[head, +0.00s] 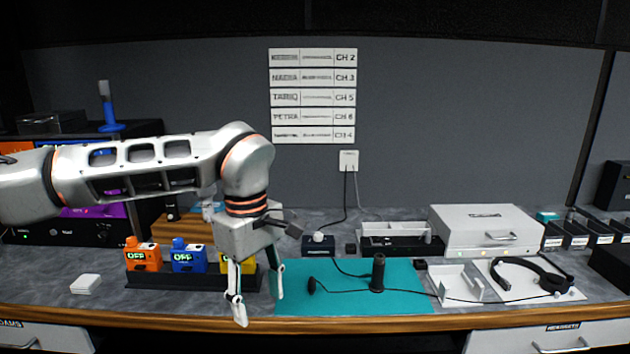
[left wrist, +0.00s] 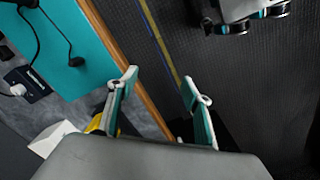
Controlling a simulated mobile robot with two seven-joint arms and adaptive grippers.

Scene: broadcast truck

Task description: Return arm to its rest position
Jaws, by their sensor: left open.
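My left arm (head: 150,165) comes in from the left, stretched over the counter with the gripper hanging down. My left gripper (head: 257,300) is open and empty, its fingertips in front of the counter's front edge in the head view. In the left wrist view the open fingers (left wrist: 160,92) show teal inner pads, with nothing between them. The wrist hides part of a yellow pack (head: 235,264) marked with lettering. My right gripper is not in view.
Orange (head: 143,256) and blue (head: 189,258) packs stand on a dark base beside the gripper. A teal mat (head: 340,300) holds a black cylinder (head: 377,273) and a small microphone on a cable. A headset (head: 530,275) lies right. The counter's wooden edge (head: 420,322) runs along the front.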

